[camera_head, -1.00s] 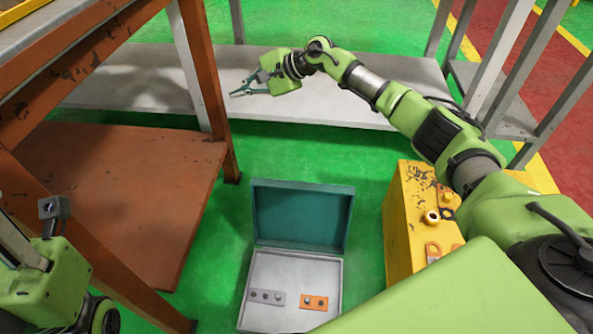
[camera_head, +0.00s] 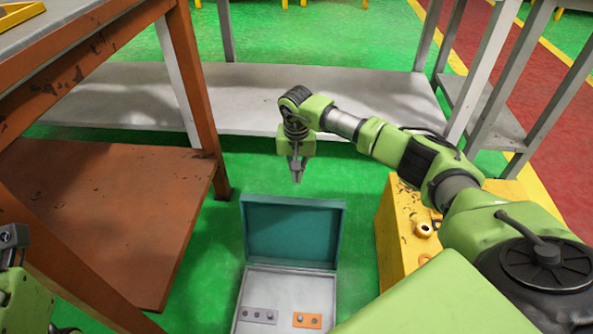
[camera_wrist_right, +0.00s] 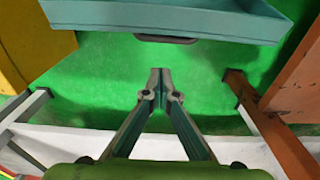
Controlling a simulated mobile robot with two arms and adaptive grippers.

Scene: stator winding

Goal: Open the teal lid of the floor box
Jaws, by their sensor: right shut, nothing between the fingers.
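The floor box (camera_head: 243,300) stands on the green floor with its teal lid (camera_head: 292,232) swung up and back, so the light interior shows. In the right wrist view the lid (camera_wrist_right: 165,18) fills the top edge, with a dark handle (camera_wrist_right: 166,39) on it. My right gripper (camera_head: 297,179) points down behind the raised lid, apart from it. It is shut and empty; its fingertips (camera_wrist_right: 160,72) meet over green floor in the right wrist view. My left gripper (camera_head: 12,240) shows only in part at the left edge, and its fingers cannot be made out.
Inside the box lie a grey plate (camera_head: 258,315) and an orange plate (camera_head: 307,320). A yellow crate (camera_head: 397,225) stands to the right. A brown bench shelf (camera_head: 110,200) is on the left. A grey shelf (camera_head: 250,95) lies behind my right gripper.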

